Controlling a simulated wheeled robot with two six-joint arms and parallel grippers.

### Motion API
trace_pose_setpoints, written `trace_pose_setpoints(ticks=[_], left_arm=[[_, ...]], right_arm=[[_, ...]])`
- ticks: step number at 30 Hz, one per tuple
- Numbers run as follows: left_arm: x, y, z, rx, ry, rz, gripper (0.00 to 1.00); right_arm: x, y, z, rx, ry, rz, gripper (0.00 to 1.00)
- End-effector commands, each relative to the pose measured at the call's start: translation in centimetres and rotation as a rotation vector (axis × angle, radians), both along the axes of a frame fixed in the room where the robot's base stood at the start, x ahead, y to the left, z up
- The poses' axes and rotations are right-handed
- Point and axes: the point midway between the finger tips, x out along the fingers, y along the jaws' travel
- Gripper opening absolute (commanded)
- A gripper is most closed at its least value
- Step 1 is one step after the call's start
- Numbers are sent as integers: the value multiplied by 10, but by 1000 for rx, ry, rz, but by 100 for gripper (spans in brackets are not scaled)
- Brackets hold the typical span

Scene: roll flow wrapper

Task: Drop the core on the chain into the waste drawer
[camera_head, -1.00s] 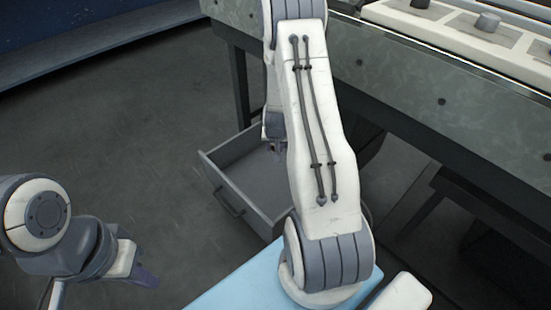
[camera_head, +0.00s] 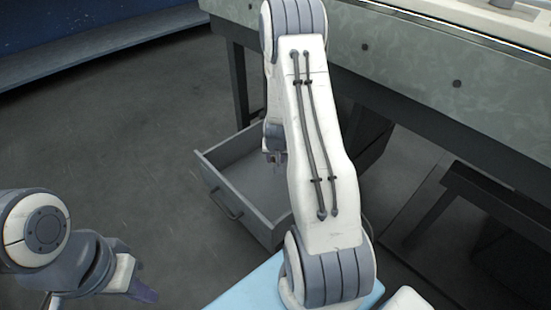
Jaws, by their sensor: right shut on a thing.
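The waste drawer (camera_head: 221,198) is a grey open box, pulled out below the machine; the part of its floor that shows is bare. My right gripper (camera_head: 274,158) is over the drawer's far right part, largely behind my own white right arm. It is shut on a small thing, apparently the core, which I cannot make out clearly. My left gripper (camera_head: 143,286) is at the lower left, well away from the drawer, with dark purplish fingers; whether it is open or shut cannot be told.
The machine's long grey side panel (camera_head: 420,68) runs along the upper right, with dark legs below. A dark beam (camera_head: 497,192) stands under it at right. A blue-grey structure (camera_head: 110,48) lies along the upper left. The floor (camera_head: 110,130) left of the drawer is clear.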

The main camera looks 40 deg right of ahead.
Motion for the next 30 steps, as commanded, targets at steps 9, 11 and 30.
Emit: trace_pose_setpoints(ticks=[9,11,30], left_arm=[[0,0,0,0,0,0,0],[0,0,0,0,0,0,0],[0,0,53,0,0,0,0]], right_arm=[[0,0,0,0,0,0,75],[0,0,0,0,0,0,75],[-27,19,85,-1,-1,1,75]])
